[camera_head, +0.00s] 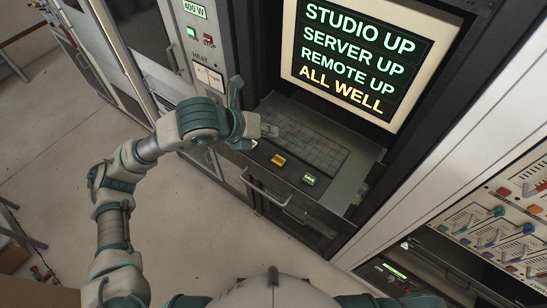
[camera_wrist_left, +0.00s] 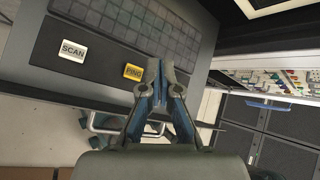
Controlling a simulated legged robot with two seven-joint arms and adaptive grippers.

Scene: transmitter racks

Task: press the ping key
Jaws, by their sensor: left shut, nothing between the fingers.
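The yellow ping key (camera_head: 278,160) sits on the front strip of the pull-out keyboard shelf (camera_head: 348,190). In the left wrist view the key, lettered PING (camera_wrist_left: 133,72), is uncovered, just left of my fingertips. My left gripper (camera_head: 270,131) is shut and empty, with its tips over the keyboard side of the strip, behind the yellow key in the head view. It also shows in the left wrist view (camera_wrist_left: 162,64). I cannot tell its height above the shelf. A pale SCAN key (camera_wrist_left: 73,50) lies left of PING. My right gripper is not in view.
A screen (camera_head: 352,55) above the shelf reads STUDIO UP, SERVER UP, REMOTE UP, ALL WELL. A handle (camera_head: 267,195) sticks out below the shelf. A control panel (camera_head: 510,220) stands at the right.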

